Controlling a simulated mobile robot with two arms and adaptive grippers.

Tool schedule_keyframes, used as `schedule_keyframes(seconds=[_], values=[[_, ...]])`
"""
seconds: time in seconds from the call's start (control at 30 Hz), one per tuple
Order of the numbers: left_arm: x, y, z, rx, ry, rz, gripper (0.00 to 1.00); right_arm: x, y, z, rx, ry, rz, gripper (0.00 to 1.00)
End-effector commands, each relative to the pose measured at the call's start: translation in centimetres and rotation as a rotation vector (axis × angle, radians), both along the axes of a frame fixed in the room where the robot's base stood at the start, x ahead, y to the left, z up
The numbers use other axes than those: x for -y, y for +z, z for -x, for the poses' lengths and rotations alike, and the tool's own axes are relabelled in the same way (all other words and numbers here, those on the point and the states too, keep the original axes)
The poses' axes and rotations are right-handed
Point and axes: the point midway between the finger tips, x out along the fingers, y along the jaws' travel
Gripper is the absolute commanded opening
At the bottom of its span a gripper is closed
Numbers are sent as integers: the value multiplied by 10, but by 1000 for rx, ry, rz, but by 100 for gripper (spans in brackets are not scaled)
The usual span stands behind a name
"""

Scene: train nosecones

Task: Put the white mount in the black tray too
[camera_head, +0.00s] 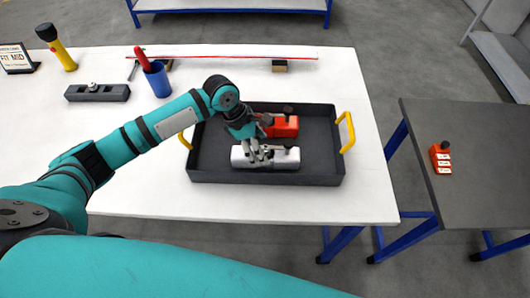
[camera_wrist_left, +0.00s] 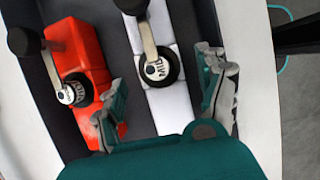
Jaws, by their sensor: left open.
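The white mount (camera_head: 284,160) lies in the black tray (camera_head: 262,178), along its front side. In the left wrist view the white mount (camera_wrist_left: 170,90) shows its dark lever and round label, between my two open fingers. My left gripper (camera_head: 256,156) is open over the left part of the white mount; I cannot tell whether a finger touches it. A red mount (camera_head: 284,127) lies in the tray behind the white one, and it also shows in the left wrist view (camera_wrist_left: 85,55). My right gripper is not in view.
The tray has yellow handles (camera_head: 346,132). A blue cup (camera_head: 158,80) with a red tool, a grey block (camera_head: 97,93), a yellow flashlight (camera_head: 57,47) and a sign (camera_head: 15,58) stand to the left. A dark side table (camera_head: 480,150) holds an orange-red part (camera_head: 440,158).

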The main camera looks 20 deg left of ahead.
Motion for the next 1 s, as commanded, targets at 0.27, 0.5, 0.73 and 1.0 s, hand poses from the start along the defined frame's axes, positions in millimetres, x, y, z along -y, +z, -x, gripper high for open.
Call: schedule_keyframes(seconds=[0.27,0.5,0.73,1.0], values=[[-21,52,5,3,0,-1,74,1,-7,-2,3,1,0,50],[-28,70,8,1,0,0,74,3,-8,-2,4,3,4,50],[-28,71,8,0,0,0,74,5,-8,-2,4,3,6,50],[-28,70,8,0,0,0,74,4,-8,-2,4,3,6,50]])
